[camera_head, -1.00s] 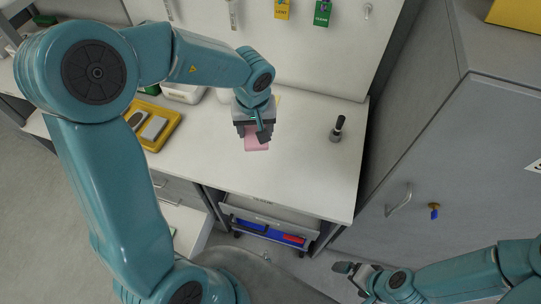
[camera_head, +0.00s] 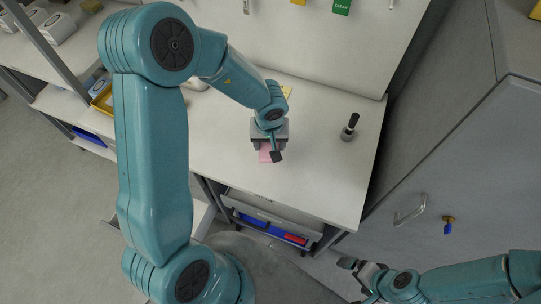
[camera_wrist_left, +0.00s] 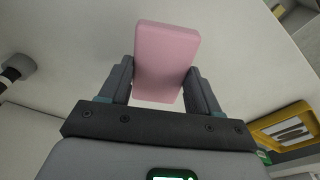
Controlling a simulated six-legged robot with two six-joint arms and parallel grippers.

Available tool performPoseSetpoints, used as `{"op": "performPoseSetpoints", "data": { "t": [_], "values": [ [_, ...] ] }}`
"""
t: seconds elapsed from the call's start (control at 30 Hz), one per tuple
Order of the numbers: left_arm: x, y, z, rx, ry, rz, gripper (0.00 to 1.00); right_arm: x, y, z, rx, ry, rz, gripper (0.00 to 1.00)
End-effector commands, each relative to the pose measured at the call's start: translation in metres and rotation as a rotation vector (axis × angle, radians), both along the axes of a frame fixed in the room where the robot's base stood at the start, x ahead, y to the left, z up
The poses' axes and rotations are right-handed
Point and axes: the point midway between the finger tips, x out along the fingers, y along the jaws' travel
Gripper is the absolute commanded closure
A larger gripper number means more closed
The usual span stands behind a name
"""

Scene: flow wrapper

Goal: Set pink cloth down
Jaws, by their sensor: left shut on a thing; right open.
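The pink cloth (camera_head: 265,155) is a small folded block, seen just under my left gripper (camera_head: 267,152) over the white worktop (camera_head: 320,135). In the left wrist view the cloth (camera_wrist_left: 167,55) sits between both fingers of my left gripper (camera_wrist_left: 160,85), which is shut on it. I cannot tell from these views whether the cloth touches the worktop. My right gripper (camera_head: 358,277) is open and empty at the lower right, low in front of the grey cabinet.
A dark-handled tool (camera_head: 349,127) stands on the worktop to the right. A yellow tray (camera_head: 103,98) is at the left, partly behind my left arm. The worktop around the cloth is clear.

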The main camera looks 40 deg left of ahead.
Motion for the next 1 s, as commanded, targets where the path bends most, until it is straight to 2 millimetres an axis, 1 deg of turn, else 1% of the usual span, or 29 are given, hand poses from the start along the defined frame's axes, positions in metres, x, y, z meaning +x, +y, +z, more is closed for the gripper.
{"op": "performPoseSetpoints", "data": {
  "t": [0.03, 0.17, 0.3, 0.4, 0.83, 0.87, 0.9, 0.93, 1.0],
  "values": [
    [0.000, 0.000, -0.011, 0.000, 0.002, -0.002, 0.66, 0.000, 0.000, -0.006, 0.000, 0.000, 0.000, 0.00],
    [0.001, 0.000, -0.021, 0.001, 0.001, -0.002, 0.66, 0.000, 0.000, -0.010, 0.000, 0.000, 0.000, 0.00],
    [0.002, 0.000, -0.047, 0.001, 0.003, -0.001, 0.66, 0.000, 0.000, -0.023, 0.000, 0.000, 0.000, 0.00],
    [0.003, 0.000, -0.059, 0.000, 0.001, -0.001, 0.66, 0.000, 0.000, -0.028, 0.000, 0.000, 0.000, 0.00],
    [0.004, 0.000, -0.063, 0.000, 0.000, -0.001, 0.66, 0.000, 0.000, -0.026, 0.000, 0.000, 0.000, 0.00],
    [0.004, 0.000, -0.063, 0.001, -0.001, -0.001, 0.28, 0.000, 0.000, -0.027, 0.000, 0.000, 0.000, 0.00],
    [0.004, 0.000, -0.062, 0.001, -0.001, -0.001, 0.15, 0.000, 0.000, -0.027, 0.000, 0.000, 0.000, 0.00],
    [0.004, 0.000, -0.062, 0.001, -0.001, -0.001, 0.12, 0.000, 0.000, -0.027, 0.000, 0.000, 0.000, 0.00],
    [0.004, 0.000, -0.062, 0.001, -0.001, -0.001, 0.12, 0.000, 0.000, -0.027, 0.000, 0.000, 0.000, 0.00]
  ]
}}
